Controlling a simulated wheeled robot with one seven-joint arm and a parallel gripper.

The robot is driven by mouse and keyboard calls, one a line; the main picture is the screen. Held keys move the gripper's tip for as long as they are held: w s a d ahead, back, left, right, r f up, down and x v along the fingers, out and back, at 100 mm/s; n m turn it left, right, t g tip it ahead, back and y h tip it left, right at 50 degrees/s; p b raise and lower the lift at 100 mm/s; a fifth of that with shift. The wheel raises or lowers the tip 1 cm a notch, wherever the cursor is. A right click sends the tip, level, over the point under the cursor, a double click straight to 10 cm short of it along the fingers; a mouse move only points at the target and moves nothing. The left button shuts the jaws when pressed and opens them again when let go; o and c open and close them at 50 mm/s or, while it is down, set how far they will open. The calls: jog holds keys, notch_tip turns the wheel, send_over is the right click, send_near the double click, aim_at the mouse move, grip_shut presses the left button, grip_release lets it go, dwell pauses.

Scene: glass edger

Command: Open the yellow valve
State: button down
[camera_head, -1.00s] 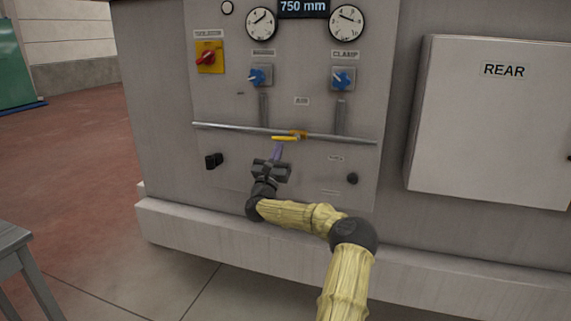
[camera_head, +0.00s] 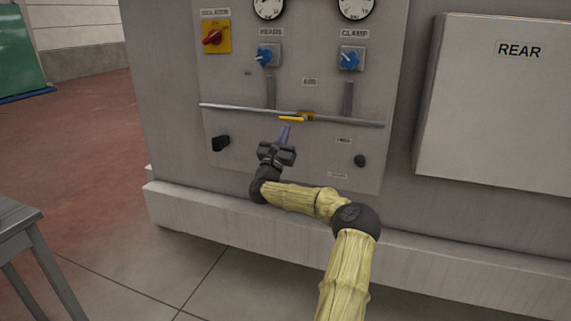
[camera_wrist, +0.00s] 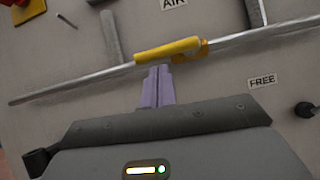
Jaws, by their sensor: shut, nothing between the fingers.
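The yellow valve (camera_head: 296,118) sits on the horizontal metal pipe (camera_head: 230,107) across the machine's grey panel. Its yellow lever lies roughly along the pipe, pointing left. In the wrist view the yellow lever (camera_wrist: 168,49) is just beyond the fingertips. My gripper (camera_head: 286,130) is shut and empty, with its purple fingers together, just below the lever. In the wrist view the gripper tips (camera_wrist: 158,72) are close under the lever; whether they touch it I cannot tell.
Above the pipe are a red switch on yellow (camera_head: 214,37) and two blue knobs, HEADS (camera_head: 266,56) and CLAMP (camera_head: 350,59). Black knobs are at lower left (camera_head: 220,143) and lower right (camera_head: 360,161). A REAR cabinet (camera_head: 500,110) juts out at right. A grey table (camera_head: 18,228) stands at left.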

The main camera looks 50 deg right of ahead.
jog(key=d+f+b+v, duration=0.1)
jog(key=b+v, duration=0.2)
jog(key=v, duration=0.9)
jog(key=shift+f, duration=0.4)
jog(key=shift+s, duration=0.1)
